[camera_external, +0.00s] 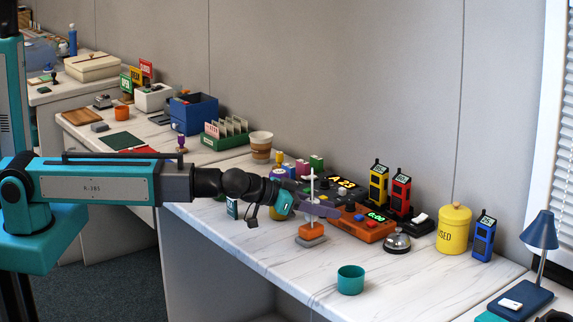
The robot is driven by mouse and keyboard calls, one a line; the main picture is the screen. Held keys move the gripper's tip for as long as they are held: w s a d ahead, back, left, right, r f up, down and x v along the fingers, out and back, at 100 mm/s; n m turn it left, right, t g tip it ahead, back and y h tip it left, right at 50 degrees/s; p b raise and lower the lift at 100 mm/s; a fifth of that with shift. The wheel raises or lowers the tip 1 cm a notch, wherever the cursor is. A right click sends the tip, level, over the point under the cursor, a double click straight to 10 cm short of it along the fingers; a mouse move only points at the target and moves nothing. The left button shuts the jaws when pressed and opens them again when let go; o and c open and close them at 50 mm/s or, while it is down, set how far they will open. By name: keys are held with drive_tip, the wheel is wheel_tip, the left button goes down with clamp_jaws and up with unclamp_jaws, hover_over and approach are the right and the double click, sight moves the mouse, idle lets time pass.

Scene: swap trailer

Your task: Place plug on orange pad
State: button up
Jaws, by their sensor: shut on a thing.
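My gripper (318,208) is over the near desk, its purple fingers shut around a slim white upright piece (312,184), which looks like the plug. The piece stands roughly vertical, its top showing above the fingers. Its middle is hidden by the fingers. Directly below is an orange block (311,230), which looks like the orange pad, on a grey base (310,242). The white piece's lower end meets or nearly meets the orange top; I cannot tell whether they touch.
An orange control box (362,226) and a silver bell (397,243) stand right of my gripper. A teal cup (351,279) is in front. Yellow and red radios (379,184) and a yellow canister (454,229) stand farther back.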

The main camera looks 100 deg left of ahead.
drive_tip(key=shift+f, duration=0.65)
drive_tip(key=shift+f, duration=0.15)
drive_tip(key=o, duration=1)
drive_tip(key=shift+o, duration=0.2)
drive_tip(key=shift+r, duration=0.2)
drive_tip(key=shift+v, duration=1.65)
drive_tip(key=shift+s+d+b, duration=0.15)
drive_tip(key=shift+s+b, duration=0.1)
drive_tip(key=shift+b, duration=0.45)
drive_tip(key=shift+b+v, duration=1.05)
drive_tip(key=shift+b, duration=0.75)
